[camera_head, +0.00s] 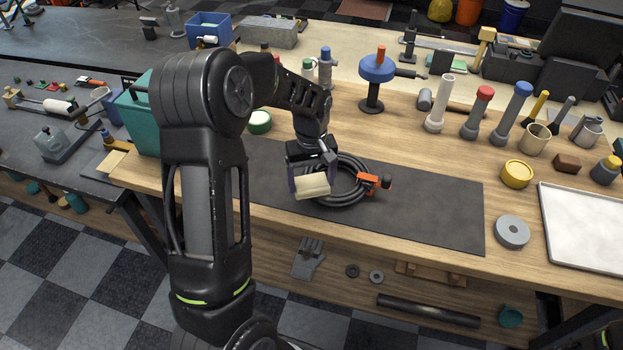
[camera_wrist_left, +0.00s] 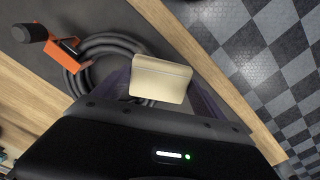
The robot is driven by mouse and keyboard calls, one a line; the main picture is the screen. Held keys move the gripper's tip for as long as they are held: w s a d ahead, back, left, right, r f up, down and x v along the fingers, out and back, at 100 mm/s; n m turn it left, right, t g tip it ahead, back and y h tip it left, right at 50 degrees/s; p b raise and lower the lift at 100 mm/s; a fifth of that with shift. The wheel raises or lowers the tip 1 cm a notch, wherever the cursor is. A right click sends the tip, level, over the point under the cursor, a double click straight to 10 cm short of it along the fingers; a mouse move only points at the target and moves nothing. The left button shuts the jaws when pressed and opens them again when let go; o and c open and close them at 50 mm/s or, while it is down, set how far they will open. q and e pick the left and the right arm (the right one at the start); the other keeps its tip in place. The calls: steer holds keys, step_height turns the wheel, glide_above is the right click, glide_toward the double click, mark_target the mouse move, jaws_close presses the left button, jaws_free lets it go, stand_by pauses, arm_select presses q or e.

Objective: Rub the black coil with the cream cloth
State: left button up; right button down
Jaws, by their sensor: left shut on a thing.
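The black coil (camera_head: 352,194) lies on a dark mat (camera_head: 430,205) on the wooden bench, with an orange clamp-like part (camera_head: 372,181) at its right side. My left gripper (camera_head: 311,182) is shut on the folded cream cloth (camera_head: 312,187) over the left part of the coil. In the left wrist view the cloth (camera_wrist_left: 160,79) sits between the fingers, and the coil (camera_wrist_left: 78,82) shows behind and left of it. The cloth hides part of the coil; I cannot tell whether they touch. My right gripper is not in view.
A blue-topped stand (camera_head: 377,72) and several grey tubes with coloured caps stand behind the mat. A grey disc (camera_head: 512,231), a yellow tin (camera_head: 517,174) and a white tray (camera_head: 590,225) are at the right. A teal bin (camera_head: 140,118) stands left. The mat's right part is clear.

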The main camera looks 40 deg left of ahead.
mark_target(324, 187)
arm_select(q)
steer(key=shift+f+b, duration=0.55)
steer(key=shift+f, duration=0.3)
steer(key=shift+d, duration=0.1)
steer(key=shift+w+d+r, duration=0.1)
steer(key=shift+w+d, duration=0.1)
steer(key=shift+d, duration=0.55)
steer(key=shift+w+d+r, duration=0.1)
steer(key=shift+w+d, duration=0.1)
steer(key=shift+d, duration=0.5)
steer(key=shift+d, duration=0.1)
steer(key=shift+w+d+f, duration=0.1)
steer(key=shift+w+d, duration=0.1)
steer(key=shift+d, duration=0.55)
steer(key=shift+w+d+f, duration=0.1)
steer(key=shift+w+d, duration=0.1)
steer(key=shift+d, duration=0.5)
steer(key=shift+r, duration=0.1)
steer(key=shift+a, duration=0.1)
